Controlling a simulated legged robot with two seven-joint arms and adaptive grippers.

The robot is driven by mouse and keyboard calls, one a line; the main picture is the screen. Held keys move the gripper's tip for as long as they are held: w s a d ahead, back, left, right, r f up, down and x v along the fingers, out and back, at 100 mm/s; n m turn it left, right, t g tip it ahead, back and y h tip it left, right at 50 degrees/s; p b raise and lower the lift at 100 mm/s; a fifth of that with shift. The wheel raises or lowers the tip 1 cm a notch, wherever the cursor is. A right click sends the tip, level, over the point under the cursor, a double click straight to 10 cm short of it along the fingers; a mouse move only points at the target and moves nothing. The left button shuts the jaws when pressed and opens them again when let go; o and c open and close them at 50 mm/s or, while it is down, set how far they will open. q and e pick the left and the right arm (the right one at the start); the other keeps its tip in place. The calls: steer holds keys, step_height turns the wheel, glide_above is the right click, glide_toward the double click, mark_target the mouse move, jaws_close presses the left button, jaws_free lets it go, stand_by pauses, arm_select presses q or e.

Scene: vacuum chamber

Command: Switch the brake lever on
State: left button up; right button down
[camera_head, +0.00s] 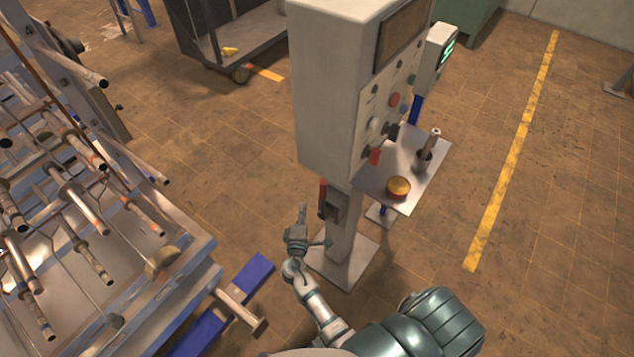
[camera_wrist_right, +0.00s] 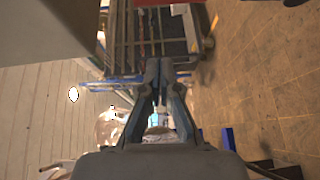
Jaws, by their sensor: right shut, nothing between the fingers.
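A grey control cabinet (camera_head: 325,90) stands on a post in the middle of the head view. A silver shelf (camera_head: 385,185) on it carries an upright lever with a pale tip (camera_head: 428,147) and a yellow-topped, red-based button (camera_head: 398,188). A small box with a red handle (camera_head: 323,198) is on the post below the cabinet. I cannot tell which of these is the brake lever. My right gripper (camera_head: 302,213) is shut and empty, just left of the red handle and apparently apart from it. Its closed fingers (camera_wrist_right: 158,68) also show in the right wrist view. My left gripper is not in view.
A metal rack with several pipes (camera_head: 75,200) fills the left side. A dark cart (camera_head: 235,40) stands behind. Blue and metal floor supports (camera_head: 215,320) lie near the rack's foot. The tiled floor right of the post is clear, with a yellow line (camera_head: 515,150).

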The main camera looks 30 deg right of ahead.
steer(key=w+d+r+p, duration=0.1)
steer(key=w+d+p, duration=0.2)
steer(key=w+d, duration=0.2)
steer(key=d, duration=0.2)
steer(key=shift+d+r+h, duration=0.3)
steer(key=shift+r, duration=0.05)
stand_by(0.5)
steer(key=shift+d, duration=0.1)
